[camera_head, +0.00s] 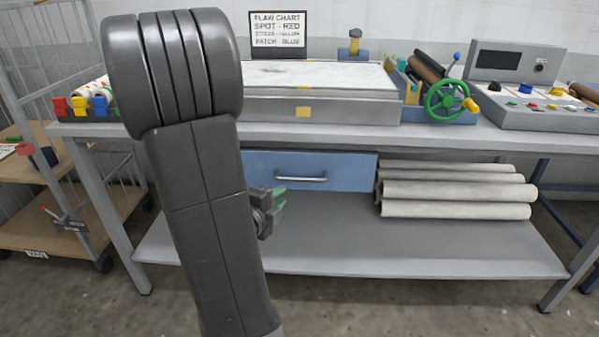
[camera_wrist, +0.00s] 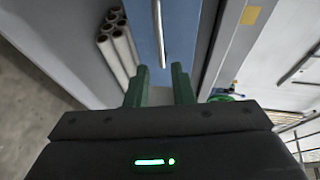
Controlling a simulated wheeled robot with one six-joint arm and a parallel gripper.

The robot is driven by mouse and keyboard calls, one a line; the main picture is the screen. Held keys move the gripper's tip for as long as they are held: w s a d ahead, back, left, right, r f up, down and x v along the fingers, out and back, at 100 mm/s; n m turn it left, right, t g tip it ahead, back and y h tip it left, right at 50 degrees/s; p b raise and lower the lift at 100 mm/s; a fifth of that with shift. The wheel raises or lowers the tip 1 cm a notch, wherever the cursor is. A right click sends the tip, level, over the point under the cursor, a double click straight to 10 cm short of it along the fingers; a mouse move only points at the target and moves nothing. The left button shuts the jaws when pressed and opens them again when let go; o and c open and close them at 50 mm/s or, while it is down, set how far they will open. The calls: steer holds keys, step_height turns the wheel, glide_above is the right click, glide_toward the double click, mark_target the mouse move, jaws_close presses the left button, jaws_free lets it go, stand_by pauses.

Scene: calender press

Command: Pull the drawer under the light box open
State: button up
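The blue drawer (camera_head: 350,168) hangs under the table top, below the light box (camera_head: 345,108), and looks closed. Its grey bar handle (camera_head: 301,179) runs across its front. My gripper (camera_head: 281,197) is in front of the drawer, a little below and left of the handle's middle in the head view, partly hidden by my arm. In the wrist view the two green fingers (camera_wrist: 161,82) are apart with nothing between them. The handle (camera_wrist: 160,35) lies ahead, in line with the gap between the fingers, on the blue drawer front (camera_wrist: 185,35).
Pale rolls (camera_head: 455,192) lie on the lower shelf (camera_head: 400,255) right of the drawer. A green handwheel (camera_head: 444,100) and a control console (camera_head: 520,80) stand on the table's right. A wire cart (camera_head: 45,215) stands left. The shelf below the drawer is clear.

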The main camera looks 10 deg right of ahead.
mark_target(300, 180)
steer(key=b+x, duration=0.1)
steer(key=x, duration=1.2)
jaws_close()
